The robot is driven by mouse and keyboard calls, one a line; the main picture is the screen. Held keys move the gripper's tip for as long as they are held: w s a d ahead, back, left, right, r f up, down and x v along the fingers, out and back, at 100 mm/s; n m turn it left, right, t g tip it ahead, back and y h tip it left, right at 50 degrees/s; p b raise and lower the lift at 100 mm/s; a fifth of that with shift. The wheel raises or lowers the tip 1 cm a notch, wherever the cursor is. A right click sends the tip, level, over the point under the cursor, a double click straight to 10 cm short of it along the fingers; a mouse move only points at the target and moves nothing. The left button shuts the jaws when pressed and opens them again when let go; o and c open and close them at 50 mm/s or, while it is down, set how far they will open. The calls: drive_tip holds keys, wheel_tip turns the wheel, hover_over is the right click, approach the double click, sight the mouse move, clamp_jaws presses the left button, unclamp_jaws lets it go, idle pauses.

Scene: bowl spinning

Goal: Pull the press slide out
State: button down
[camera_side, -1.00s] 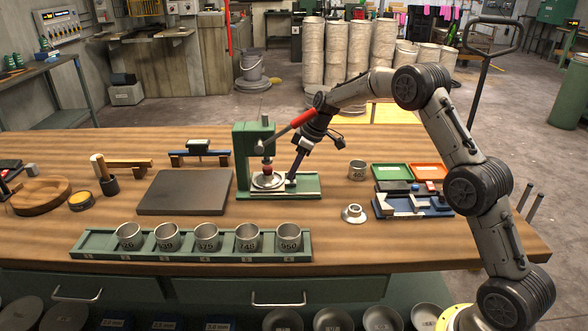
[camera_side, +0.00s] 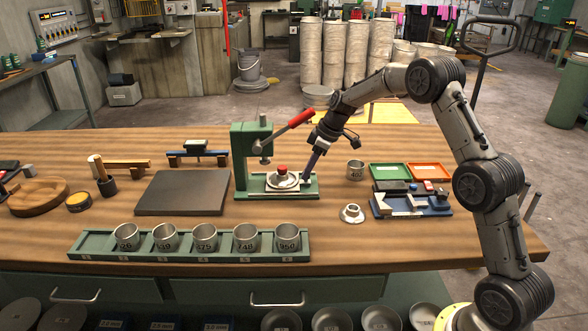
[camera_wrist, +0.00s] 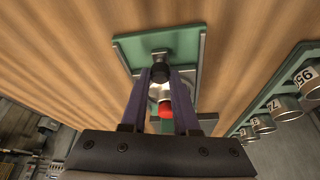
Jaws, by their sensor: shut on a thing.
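The green press (camera_side: 241,155) stands on the bench with its red-handled lever (camera_side: 300,118) raised to the right. Its slide carries a round metal die (camera_side: 279,182) with a red top (camera_side: 282,169), on the green base right of the ram (camera_side: 265,158). My gripper (camera_side: 306,180) is at the slide's right end, low over the base. In the wrist view my gripper (camera_wrist: 160,74) has its two purple fingers shut on the slide's dark knob (camera_wrist: 160,71). The red top (camera_wrist: 165,108) shows between the fingers; part of the die is hidden by them.
A green rack (camera_side: 90,246) with several numbered cups stands in front. A dark plate (camera_side: 183,193) lies left of the press. A small cup (camera_side: 355,170), a flanged metal piece (camera_side: 352,213) and a blue tray (camera_side: 440,208) are to the right.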

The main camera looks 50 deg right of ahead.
drive_tip(key=s+d, duration=0.3)
drive_tip(key=shift+s+d, duration=0.25)
drive_tip(key=shift+s, duration=0.05)
drive_tip(key=c, duration=0.7)
unclamp_jaws()
drive_tip(key=shift+o, duration=0.2)
drive_tip(key=shift+r, duration=0.1)
drive_tip(key=v, duration=1.3)
drive_tip(key=shift+r, duration=0.25)
drive_tip(key=shift+s, duration=0.15)
